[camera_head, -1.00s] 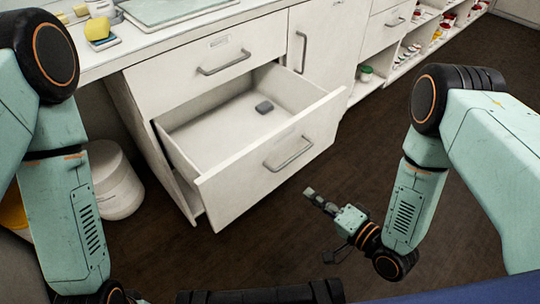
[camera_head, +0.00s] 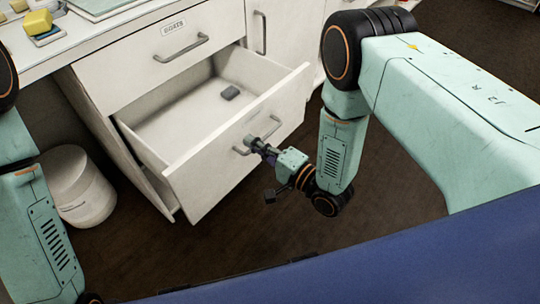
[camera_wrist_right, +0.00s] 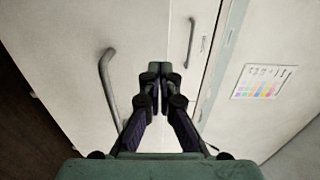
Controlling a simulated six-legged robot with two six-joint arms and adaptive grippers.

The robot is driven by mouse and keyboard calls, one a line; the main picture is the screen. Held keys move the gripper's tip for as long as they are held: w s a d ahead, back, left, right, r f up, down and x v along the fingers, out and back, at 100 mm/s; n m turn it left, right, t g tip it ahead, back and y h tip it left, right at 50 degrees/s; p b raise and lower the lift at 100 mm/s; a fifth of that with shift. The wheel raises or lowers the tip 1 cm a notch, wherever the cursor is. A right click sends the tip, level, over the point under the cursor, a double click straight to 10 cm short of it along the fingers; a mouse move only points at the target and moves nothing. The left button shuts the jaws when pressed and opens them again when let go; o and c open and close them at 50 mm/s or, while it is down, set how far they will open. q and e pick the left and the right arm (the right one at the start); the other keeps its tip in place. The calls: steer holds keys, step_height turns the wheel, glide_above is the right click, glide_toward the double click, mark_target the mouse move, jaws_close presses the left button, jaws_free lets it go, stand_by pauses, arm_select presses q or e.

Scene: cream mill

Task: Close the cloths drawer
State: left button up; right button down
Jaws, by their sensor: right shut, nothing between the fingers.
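The open drawer's white front (camera_head: 205,180) stands out from the cabinet, and its floor is largely bare. The drawer's grey bar handle (camera_head: 275,128) is on the front. My right gripper (camera_head: 252,143) is shut and empty, with its tips over the handle area in the head view. In the right wrist view, the shut fingers (camera_wrist_right: 160,68) point at white panels, and a bar handle (camera_wrist_right: 106,85) lies to their left. I cannot tell whether the fingertips touch the front. My left gripper is out of view.
A shut, labelled drawer (camera_head: 178,50) is above the open one. A cupboard door (camera_head: 285,40) is to the right. A white bin (camera_head: 75,185) stands left on the floor. The counter holds a yellow sponge (camera_head: 38,22). Dark floor (camera_head: 120,250) is clear in front.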

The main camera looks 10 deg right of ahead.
mark_target(231, 129)
steer(key=b+x, duration=0.1)
steer(key=x, duration=0.4)
steer(key=shift+s, duration=0.1)
stand_by(0.3)
